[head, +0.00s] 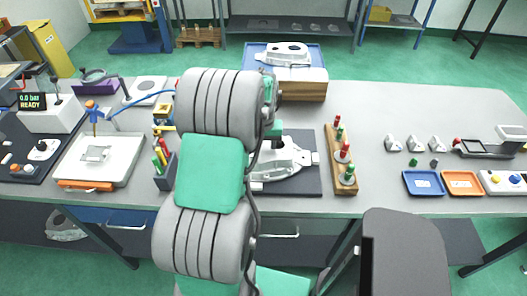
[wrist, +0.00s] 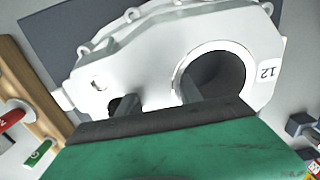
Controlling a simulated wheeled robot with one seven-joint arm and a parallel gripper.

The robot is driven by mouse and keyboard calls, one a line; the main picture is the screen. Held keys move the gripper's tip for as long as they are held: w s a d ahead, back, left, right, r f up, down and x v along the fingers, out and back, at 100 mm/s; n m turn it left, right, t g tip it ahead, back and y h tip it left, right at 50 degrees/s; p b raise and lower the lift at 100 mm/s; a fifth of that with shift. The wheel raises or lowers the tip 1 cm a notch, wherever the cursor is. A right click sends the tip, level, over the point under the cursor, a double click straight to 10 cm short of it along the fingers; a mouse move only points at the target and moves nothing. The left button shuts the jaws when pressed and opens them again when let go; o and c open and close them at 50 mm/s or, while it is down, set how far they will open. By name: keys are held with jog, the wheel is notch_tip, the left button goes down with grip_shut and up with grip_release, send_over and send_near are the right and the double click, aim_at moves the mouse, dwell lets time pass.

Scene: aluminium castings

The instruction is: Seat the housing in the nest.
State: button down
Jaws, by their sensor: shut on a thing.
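The housing (head: 285,162), a pale aluminium casting, is at the dark plate (head: 307,186) in the middle of the bench, partly behind my arm. In the wrist view the housing (wrist: 240,40) fills the upper middle, with a large round bore and a "12" label. My gripper (wrist: 157,95) is shut on the housing: one finger reaches into the large bore, the other into a smaller opening beside it. In the head view my arm hides the gripper. I cannot make out the nest's features, nor whether the housing touches what is under it.
A wooden rack (head: 342,165) with red and green-topped pins stands close right of the plate. A blue tray (head: 262,50) with another casting (head: 287,54) is at the back. A pen holder (head: 164,168) is left of my arm. Small trays (head: 423,184) lie right.

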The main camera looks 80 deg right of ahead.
aim_at(264, 147)
jog(key=shift+d, duration=0.1)
jog(key=c, duration=0.7)
grip_release()
jog(key=shift+c, duration=0.2)
jog(key=shift+a+f, duration=0.2)
jog(key=shift+f, duration=0.05)
notch_tip(264, 147, up, 9)
jog(key=p, duration=0.6)
jog(key=shift+d+r, duration=0.1)
jog(key=shift+r, duration=0.1)
jog(key=w+a+r+n, duration=0.1)
jog(key=w+a+r, duration=0.1)
jog(key=w+a, duration=0.3)
jog(key=w+a+r+n+p, duration=0.1)
jog(key=w+a, duration=0.4)
jog(key=w, duration=0.6)
jog(key=w+a+r+n, duration=0.3)
jog(key=w+a, duration=0.2)
jog(key=w, duration=0.2)
jog(key=shift+w+r, duration=0.4)
